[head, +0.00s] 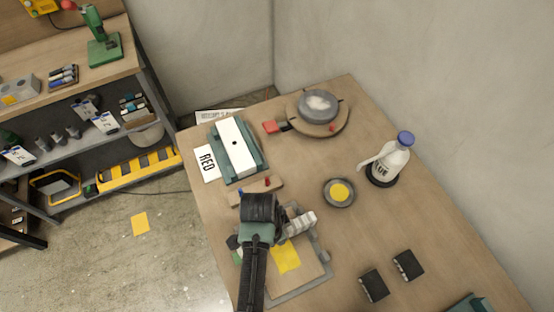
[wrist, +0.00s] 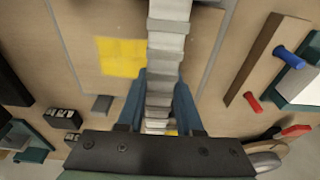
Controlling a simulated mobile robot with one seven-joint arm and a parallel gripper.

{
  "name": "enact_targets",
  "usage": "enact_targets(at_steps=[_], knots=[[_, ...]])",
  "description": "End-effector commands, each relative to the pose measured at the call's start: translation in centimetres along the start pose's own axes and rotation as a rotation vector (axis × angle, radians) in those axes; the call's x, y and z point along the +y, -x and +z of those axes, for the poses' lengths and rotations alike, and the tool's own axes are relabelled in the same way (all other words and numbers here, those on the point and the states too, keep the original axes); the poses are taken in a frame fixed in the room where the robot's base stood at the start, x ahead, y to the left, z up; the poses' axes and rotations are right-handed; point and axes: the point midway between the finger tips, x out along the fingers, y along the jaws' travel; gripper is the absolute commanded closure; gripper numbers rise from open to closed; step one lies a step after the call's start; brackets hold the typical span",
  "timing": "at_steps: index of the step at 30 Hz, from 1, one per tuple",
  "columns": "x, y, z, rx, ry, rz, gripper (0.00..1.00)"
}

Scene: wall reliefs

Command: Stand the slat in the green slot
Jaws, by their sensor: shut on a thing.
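A pale grey, ribbed slat-like piece (head: 300,223) is held in my gripper (head: 277,222), just above a board with a yellow square. In the wrist view the same piece (wrist: 168,45) runs lengthwise between the two blue fingers of my gripper (wrist: 161,82), which are shut on it. Its far end reaches past the top of that view. My wrist hides part of the board in the head view. I cannot make out a slot marked green; a dark green holder with a white top (head: 237,148) stands at the table's far left.
A wooden strip with a red and a blue peg (wrist: 262,60) lies beside the board (head: 305,270). A bottle (head: 390,160), a small dish (head: 340,192), a round stand (head: 318,112) and two black blocks (head: 374,285) are on the table. The middle right is clear.

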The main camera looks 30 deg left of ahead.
Motion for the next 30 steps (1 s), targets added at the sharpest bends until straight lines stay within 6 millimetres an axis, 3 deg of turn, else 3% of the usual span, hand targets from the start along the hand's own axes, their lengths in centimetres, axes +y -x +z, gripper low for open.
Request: enact_targets(at_steps=[15,16,21,30], knots=[[-0.02,-0.62,0.07,0.0,0.0,0.0,1.0],[-0.03,-0.59,0.07,0.001,0.0,-0.001,0.62],[-0.02,-0.58,0.07,0.0,0.0,0.0,0.31],[0.02,-0.56,0.11,0.0,0.0,0.0,0.3]])
